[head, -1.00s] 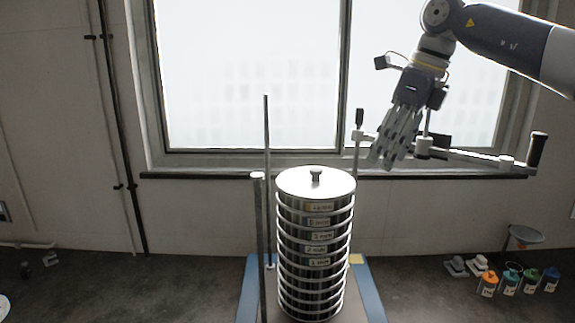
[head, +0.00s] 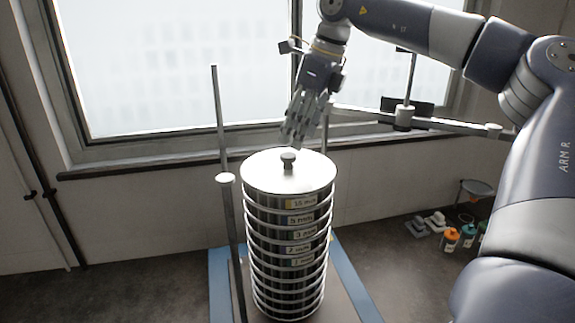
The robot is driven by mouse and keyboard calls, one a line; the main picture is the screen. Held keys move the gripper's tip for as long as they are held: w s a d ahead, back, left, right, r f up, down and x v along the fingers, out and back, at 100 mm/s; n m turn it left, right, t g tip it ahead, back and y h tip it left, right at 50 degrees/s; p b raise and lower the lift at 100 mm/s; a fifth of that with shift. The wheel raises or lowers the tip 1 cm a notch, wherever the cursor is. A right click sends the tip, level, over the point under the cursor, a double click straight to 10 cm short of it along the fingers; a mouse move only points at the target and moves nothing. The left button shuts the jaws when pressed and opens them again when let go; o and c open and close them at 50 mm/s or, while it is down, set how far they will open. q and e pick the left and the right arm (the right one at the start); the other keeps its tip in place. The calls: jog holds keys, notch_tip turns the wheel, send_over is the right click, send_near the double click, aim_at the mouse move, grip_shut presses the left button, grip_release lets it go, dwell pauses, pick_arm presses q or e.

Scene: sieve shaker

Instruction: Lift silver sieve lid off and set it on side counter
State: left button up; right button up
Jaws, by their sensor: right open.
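The silver sieve lid (head: 262,174) is a round, flat disc with a small knob (head: 288,160) at its middle. It sits level on top of the tall sieve stack (head: 287,250). My right gripper (head: 296,136) is open and empty, pointing down above the back edge of the lid, apart from the knob as far as I can tell. My left gripper is not in view. I cannot tell which surface is the side counter.
Upright rods (head: 226,180) stand beside the stack on the blue-edged base (head: 220,285). A clamp bar (head: 430,122) reaches out behind my right gripper. Small bottles (head: 451,239) and grey pieces (head: 428,224) lie at the right. The dark surface at left (head: 130,292) is clear.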

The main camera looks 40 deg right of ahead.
aim_at(289, 155)
jog(key=shift+w+f, duration=0.1)
jog(key=shift+f, duration=0.15)
jog(key=p+x, duration=0.2)
jog(key=x, duration=0.1)
jog(key=p+x, duration=0.1)
jog(key=shift+w+a+f, duration=0.25)
jog(key=shift+a+f, duration=0.05)
jog(key=shift+f, duration=0.15)
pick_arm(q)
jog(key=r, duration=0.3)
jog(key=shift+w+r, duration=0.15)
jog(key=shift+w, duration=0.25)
pick_arm(e)
grip_shut()
